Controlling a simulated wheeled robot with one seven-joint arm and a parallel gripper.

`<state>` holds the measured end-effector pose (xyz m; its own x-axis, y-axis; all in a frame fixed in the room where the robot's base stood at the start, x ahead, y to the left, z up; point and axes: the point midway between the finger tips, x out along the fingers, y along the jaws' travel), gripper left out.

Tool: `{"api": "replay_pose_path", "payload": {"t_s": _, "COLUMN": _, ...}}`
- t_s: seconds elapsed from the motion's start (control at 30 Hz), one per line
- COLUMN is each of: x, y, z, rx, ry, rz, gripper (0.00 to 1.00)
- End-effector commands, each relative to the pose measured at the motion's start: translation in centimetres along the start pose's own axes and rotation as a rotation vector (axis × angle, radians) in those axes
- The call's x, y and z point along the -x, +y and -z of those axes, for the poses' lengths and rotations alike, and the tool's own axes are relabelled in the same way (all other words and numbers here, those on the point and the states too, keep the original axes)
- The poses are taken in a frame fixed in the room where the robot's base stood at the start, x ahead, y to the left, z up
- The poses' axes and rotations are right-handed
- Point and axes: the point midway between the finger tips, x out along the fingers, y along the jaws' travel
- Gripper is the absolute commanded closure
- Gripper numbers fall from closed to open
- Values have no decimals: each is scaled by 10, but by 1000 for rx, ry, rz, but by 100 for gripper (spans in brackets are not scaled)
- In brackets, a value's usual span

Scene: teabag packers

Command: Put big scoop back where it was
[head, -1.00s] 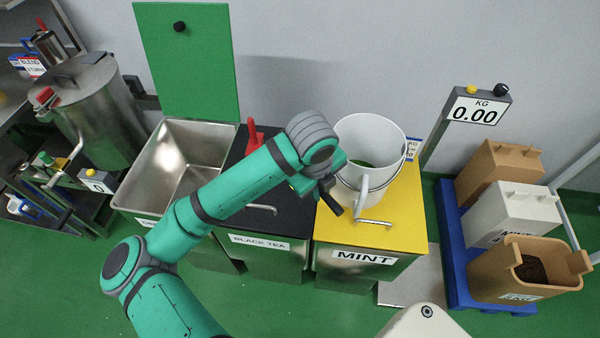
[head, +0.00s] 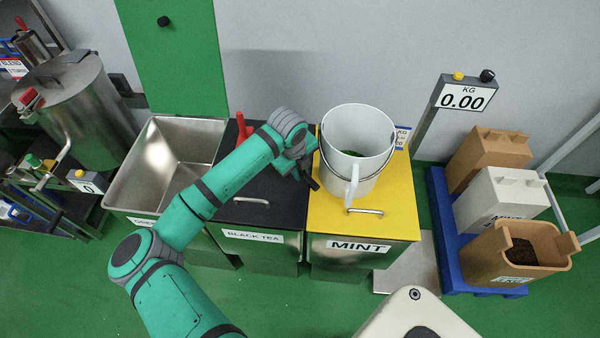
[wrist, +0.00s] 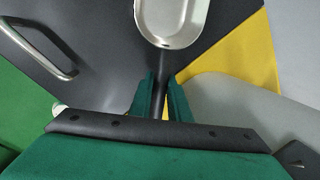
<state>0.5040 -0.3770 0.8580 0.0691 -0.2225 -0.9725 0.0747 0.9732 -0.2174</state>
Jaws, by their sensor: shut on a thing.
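The big scoop (wrist: 172,22) shows in the wrist view as a rounded steel bowl with a dark handle. My gripper (wrist: 160,88) is shut on that handle, with a green finger on each side of it. In the head view my gripper (head: 311,176) is just left of the white bucket (head: 372,179), near the border of the black lid and the yellow lid. The scoop cannot be made out in the head view. In the wrist view its bowl appears over the black lid (wrist: 105,25).
The BLACK TEA bin (head: 285,222) has a red object (head: 241,128) at the back of its lid. The MINT bin's yellow lid (head: 395,215) bears the bucket, which has green contents. An open steel bin (head: 134,190) stands left. A blue pallet (head: 447,240) with several tubs is right.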

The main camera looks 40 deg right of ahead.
Motion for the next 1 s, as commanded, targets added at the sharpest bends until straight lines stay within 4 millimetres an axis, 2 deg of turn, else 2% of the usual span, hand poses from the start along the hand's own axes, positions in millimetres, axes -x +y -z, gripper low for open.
{"api": "replay_pose_path", "payload": {"t_s": 0.1, "x": -12, "y": 3, "z": 1, "rx": 2, "ry": 0, "rz": 0, "gripper": 100}}
{"api": "replay_pose_path", "payload": {"t_s": 0.43, "x": -14, "y": 4, "z": 1, "rx": 2, "ry": -1, "rz": 0, "gripper": 100}}
{"api": "replay_pose_path", "payload": {"t_s": 0.47, "x": -14, "y": 4, "z": 1, "rx": 1, "ry": -1, "rz": 0, "gripper": 79}}
{"api": "replay_pose_path", "payload": {"t_s": 0.5, "x": -14, "y": 4, "z": 1, "rx": 1, "ry": -1, "rz": 0, "gripper": 69}}
{"api": "replay_pose_path", "payload": {"t_s": 0.53, "x": -14, "y": 4, "z": 1, "rx": 1, "ry": -1, "rz": 0, "gripper": 65}}
{"api": "replay_pose_path", "payload": {"t_s": 0.87, "x": -12, "y": 3, "z": 1, "rx": 1, "ry": -1, "rz": 0, "gripper": 65}}
{"api": "replay_pose_path", "payload": {"t_s": 1.0, "x": 0, "y": 3, "z": 1, "rx": 0, "ry": -2, "rz": 0, "gripper": 65}}
